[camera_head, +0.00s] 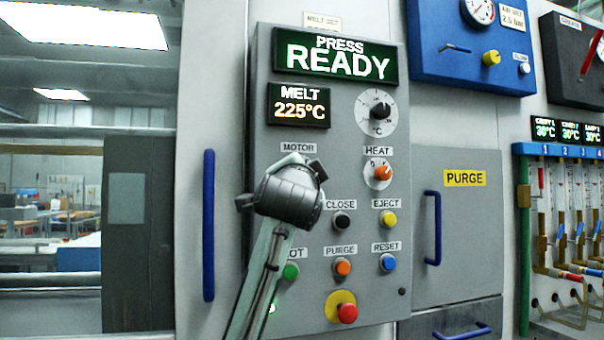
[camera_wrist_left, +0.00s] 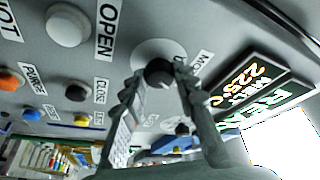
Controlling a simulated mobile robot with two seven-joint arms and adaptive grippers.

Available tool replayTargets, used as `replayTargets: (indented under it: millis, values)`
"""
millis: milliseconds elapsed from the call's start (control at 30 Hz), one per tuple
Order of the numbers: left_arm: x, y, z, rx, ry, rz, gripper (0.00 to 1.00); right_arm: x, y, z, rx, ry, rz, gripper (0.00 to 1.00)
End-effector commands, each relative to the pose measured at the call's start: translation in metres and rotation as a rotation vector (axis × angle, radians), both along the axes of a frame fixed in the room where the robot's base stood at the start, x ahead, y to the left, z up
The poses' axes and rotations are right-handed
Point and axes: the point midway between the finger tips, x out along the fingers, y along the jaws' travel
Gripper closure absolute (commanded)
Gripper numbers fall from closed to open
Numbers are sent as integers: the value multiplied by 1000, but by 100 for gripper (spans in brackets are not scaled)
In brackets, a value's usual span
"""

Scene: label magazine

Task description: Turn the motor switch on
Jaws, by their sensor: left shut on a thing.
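The motor switch is a black knob (camera_wrist_left: 158,72) on a pale round plate (camera_wrist_left: 152,52) in the left wrist view. My left gripper (camera_wrist_left: 159,82) has one finger on each side of this knob and is shut on it. In the head view my left gripper (camera_head: 290,186) is up against the grey control panel (camera_head: 340,160), just under the MOTOR label (camera_head: 298,148). There the gripper hides the switch. I cannot tell which way the knob is turned. My right gripper is in neither view.
Right of my gripper are the orange HEAT knob (camera_head: 383,173), the black CLOSE button (camera_head: 342,220) and the yellow EJECT button (camera_head: 388,219). A red button (camera_head: 347,312) sits low on the panel. A blue door handle (camera_head: 209,225) stands to the left.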

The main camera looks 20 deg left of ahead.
Motion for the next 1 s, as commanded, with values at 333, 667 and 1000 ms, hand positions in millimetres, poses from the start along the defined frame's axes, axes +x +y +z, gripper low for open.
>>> replayTargets:
  millis: [333, 667, 1000]
  values:
    - [0, 0, 0, 76, 52, 1, 100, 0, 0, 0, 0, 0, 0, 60]
    - [0, 0, 0, 81, 56, 1, 100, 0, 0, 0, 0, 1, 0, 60]
    - [0, 0, 0, 80, 55, 1, 51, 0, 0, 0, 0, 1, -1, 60]
